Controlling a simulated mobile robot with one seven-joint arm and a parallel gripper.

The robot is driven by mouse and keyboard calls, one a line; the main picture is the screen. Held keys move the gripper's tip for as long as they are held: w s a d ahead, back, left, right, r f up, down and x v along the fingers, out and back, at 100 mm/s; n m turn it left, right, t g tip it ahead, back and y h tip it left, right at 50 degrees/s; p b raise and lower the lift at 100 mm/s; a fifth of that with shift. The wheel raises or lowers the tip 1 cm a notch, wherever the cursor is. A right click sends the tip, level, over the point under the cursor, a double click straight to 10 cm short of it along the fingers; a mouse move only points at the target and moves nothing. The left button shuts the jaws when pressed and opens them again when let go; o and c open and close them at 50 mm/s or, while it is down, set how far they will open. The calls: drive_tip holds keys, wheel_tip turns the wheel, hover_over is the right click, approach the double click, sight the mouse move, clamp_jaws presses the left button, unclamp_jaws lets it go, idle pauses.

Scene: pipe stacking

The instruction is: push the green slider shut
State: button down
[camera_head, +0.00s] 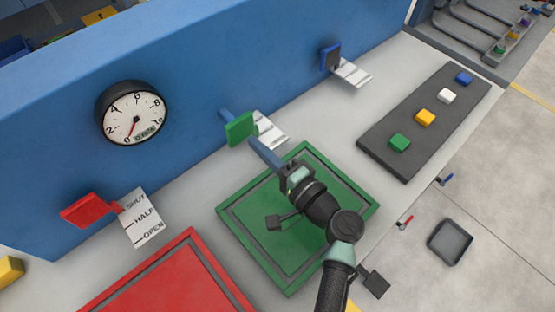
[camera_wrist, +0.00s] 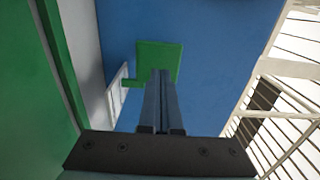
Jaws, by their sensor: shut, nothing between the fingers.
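The green slider (camera_head: 240,128) is a flat green plate standing out from the blue wall, above the green-bordered mat. It also shows in the wrist view (camera_wrist: 158,58), with a short green pointer on its left side. My gripper (camera_head: 252,140) is shut and empty.
A red slider (camera_head: 84,209) with a SHUT, HALF, OPEN card (camera_head: 141,217) is at left; a blue slider (camera_head: 330,56) is at upper right. A round gauge (camera_head: 134,113) hangs on the wall. A dark panel with coloured buttons (camera_head: 389,152) lies right of my arm.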

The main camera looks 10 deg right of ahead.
sight(241, 130)
drive_tip(key=shift+x, duration=1.35)
drive_tip(key=shift+w, duration=0.15)
drive_tip(key=b+x, duration=0.2)
drive_tip(key=x, duration=0.2)
drive_tip(key=shift+w+a, duration=0.15)
drive_tip(key=shift+a, duration=0.1)
drive_tip(key=shift+r, duration=0.25)
